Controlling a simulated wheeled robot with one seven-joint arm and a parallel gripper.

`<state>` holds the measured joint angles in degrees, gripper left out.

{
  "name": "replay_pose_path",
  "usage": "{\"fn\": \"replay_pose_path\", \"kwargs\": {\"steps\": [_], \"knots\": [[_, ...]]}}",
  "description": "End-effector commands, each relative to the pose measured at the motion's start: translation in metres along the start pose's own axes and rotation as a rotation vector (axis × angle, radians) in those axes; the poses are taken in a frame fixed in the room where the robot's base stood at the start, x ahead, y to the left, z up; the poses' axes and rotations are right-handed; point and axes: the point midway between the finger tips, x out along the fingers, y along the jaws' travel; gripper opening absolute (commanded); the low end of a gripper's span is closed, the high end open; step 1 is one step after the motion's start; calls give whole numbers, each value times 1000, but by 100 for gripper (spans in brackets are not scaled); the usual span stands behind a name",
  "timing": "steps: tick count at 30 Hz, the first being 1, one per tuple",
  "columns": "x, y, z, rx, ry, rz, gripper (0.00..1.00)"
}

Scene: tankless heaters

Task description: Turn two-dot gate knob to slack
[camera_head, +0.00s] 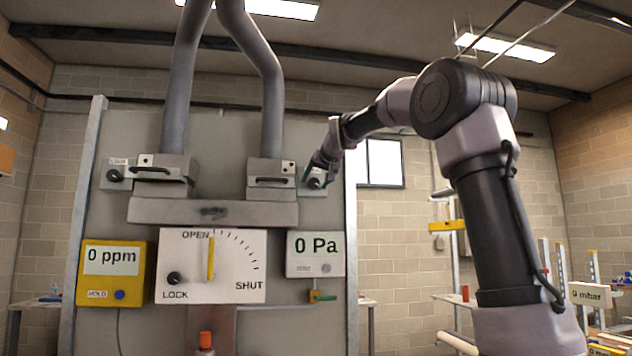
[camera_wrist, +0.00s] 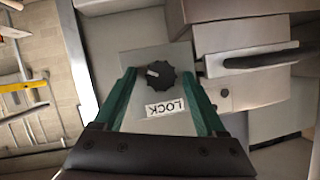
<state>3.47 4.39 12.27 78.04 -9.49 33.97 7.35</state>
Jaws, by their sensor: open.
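The two-dot gate (camera_head: 272,181) is the right one of two grey duct gates, with two dots on its plate and a dark handle. Its black knob (camera_head: 314,183) sits on a small plate to its right. In the wrist view the ribbed knob (camera_wrist: 160,75) has a pale mark toward the left, and a label (camera_wrist: 165,107) reading LOCK, upside down, lies below it. My gripper (camera_head: 317,171) is at this knob, partly covering it. In the wrist view my gripper (camera_wrist: 160,92) is open, its green fingers either side of the knob with gaps; contact is not visible.
The gate handle (camera_wrist: 262,58) juts out close to the right finger. The left gate (camera_head: 160,176) has its own knob (camera_head: 115,175). Below are a yellow 0 ppm meter (camera_head: 117,275), an OPEN/SHUT dial panel (camera_head: 237,270) and a 0 Pa meter (camera_head: 314,266).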

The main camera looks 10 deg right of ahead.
Motion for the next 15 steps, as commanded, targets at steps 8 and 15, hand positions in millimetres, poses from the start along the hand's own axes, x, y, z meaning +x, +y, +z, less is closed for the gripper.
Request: {"fn": "replay_pose_path", "kwargs": {"steps": [8,15], "knots": [[0,0,0,0,-1,0,39],[0,0,0,-2,-1,1,0]]}}
